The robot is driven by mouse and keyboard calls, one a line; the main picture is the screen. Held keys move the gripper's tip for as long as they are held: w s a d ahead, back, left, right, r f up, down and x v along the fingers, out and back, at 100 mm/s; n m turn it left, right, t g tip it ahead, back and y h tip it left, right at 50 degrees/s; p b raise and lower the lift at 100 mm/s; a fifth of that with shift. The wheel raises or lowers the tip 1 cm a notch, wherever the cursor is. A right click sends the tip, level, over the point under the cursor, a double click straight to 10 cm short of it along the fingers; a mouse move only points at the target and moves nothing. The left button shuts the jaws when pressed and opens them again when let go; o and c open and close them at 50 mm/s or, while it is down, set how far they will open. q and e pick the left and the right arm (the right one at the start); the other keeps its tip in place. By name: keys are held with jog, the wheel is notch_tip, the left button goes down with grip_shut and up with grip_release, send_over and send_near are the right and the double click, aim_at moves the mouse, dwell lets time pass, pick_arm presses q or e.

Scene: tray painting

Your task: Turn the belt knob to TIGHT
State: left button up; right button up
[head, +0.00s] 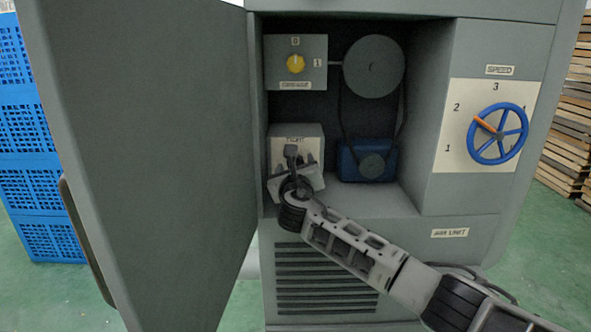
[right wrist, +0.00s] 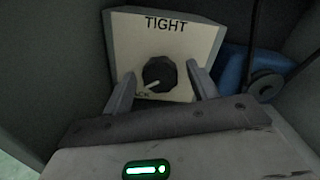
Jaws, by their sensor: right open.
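The belt knob (right wrist: 160,74) is a dark, faceted knob on a pale box (right wrist: 195,40) with TIGHT lettered at its top. A pale pointer at the knob slants to the lower left, beside a partly hidden label. In the head view the same box (head: 310,133) sits low at the left inside the cabinet, with the knob mostly hidden by my arm. My right gripper (right wrist: 162,86) is open, with one finger on each side of the knob; I cannot tell whether they touch it. It also shows in front of the box in the head view (head: 293,163). My left gripper is out of view.
A yellow knob (head: 296,64) is on a panel above. A pulley (head: 373,67) and a blue motor (head: 350,160) with a belt stand to the right. The open cabinet door (head: 140,150) fills the left. A blue speed handwheel (head: 484,150) is at the right.

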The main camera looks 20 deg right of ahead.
jog(key=c, duration=1)
